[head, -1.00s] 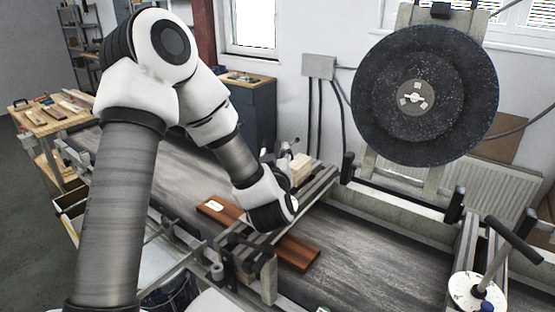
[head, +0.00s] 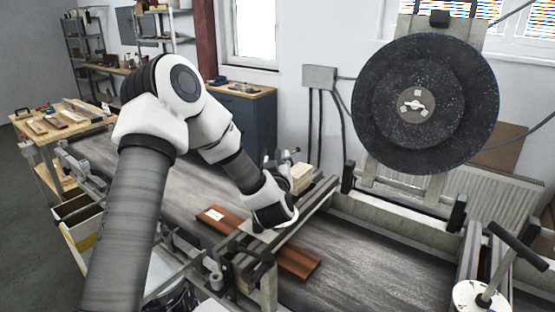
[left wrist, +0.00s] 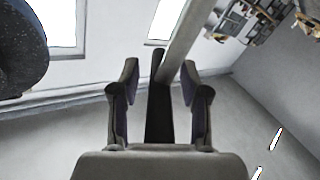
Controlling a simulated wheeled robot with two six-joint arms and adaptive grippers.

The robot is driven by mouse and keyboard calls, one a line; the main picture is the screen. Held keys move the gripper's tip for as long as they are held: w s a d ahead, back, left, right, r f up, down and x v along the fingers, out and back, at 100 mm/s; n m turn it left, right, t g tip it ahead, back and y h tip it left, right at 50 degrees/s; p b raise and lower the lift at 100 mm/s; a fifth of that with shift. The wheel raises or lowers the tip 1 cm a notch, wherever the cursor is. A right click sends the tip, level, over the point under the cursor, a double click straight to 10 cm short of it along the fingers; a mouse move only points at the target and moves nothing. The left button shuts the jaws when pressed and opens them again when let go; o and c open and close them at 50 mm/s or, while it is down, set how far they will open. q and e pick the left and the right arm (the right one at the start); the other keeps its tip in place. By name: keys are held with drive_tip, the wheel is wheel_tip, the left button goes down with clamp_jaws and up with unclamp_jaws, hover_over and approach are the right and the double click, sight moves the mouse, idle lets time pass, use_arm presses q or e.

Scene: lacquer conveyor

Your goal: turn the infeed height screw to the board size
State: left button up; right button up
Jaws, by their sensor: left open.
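A T-handled screw (head: 492,272) with a black crossbar stands at the lower right in the head view, rising through a white round disc (head: 466,297). I cannot tell whether this is the infeed height screw. A reddish-brown board (head: 299,263) with a white label lies on the conveyor, partly hidden beneath the metal cross frame. My left gripper (head: 284,156) is beyond my wrist above the conveyor, apart from the T-handle. In the left wrist view its two fingers (left wrist: 160,72) are spread, with a dark upright bar showing between them. My right gripper is not shown.
The metal cross frame (head: 318,207) spans the conveyor below my left wrist. Pale wood blocks (head: 301,174) sit near the gripper. A large dark disc (head: 455,75) stands at the back right. The conveyor surface (head: 365,262) right of the frame looks clear.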

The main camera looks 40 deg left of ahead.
use_arm(q)
drive_tip(key=shift+s, duration=0.1)
drive_tip(key=shift+s+d+r, duration=0.15)
drive_tip(key=shift+r, duration=0.05)
clamp_jaws()
